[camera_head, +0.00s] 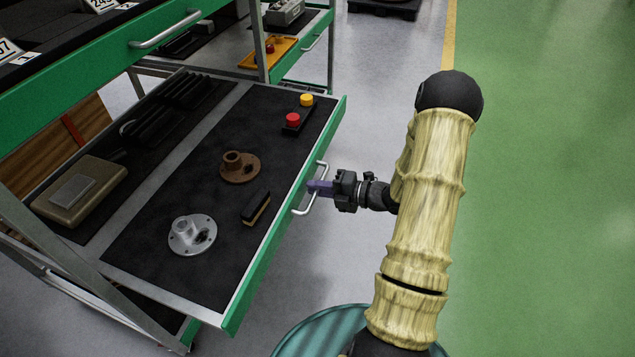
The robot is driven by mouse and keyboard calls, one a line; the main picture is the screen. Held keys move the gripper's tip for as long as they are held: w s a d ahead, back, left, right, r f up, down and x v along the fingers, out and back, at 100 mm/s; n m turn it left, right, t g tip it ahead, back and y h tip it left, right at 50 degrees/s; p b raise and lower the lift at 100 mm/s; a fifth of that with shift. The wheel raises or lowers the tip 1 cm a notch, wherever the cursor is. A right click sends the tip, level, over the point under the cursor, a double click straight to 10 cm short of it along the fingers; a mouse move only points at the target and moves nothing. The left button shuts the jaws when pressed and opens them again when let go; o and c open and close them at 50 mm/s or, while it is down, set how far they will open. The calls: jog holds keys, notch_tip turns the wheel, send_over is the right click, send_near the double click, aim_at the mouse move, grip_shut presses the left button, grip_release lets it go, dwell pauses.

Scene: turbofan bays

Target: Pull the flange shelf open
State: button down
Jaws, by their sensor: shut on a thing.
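The flange shelf (150,228) is a green-fronted sliding shelf with a black mat, and it stands out from its rack. On it are a silver flange (192,236) and a rusty brown flange (239,166). Its silver bar handle (300,211) is on the green front edge. My gripper (320,187) comes from the right and is shut on this handle at about its middle. The fingers hide part of the bar.
The shelf also holds a brush (256,208) and a box with red and yellow buttons (297,117). A green upper drawer (95,78) overhangs at upper left. Another rack with an orange tray (268,52) stands behind. The green floor (560,180) at right is clear.

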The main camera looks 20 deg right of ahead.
jog(key=shift+s+d+f, duration=0.1)
jog(key=shift+s+d, duration=0.2)
jog(key=shift+s, duration=0.1)
jog(key=c, duration=1.8)
grip_release()
jog(key=shift+d, duration=0.1)
jog(key=p+v, duration=0.2)
jog(key=v, duration=1.5)
jog(key=shift+s, duration=0.1)
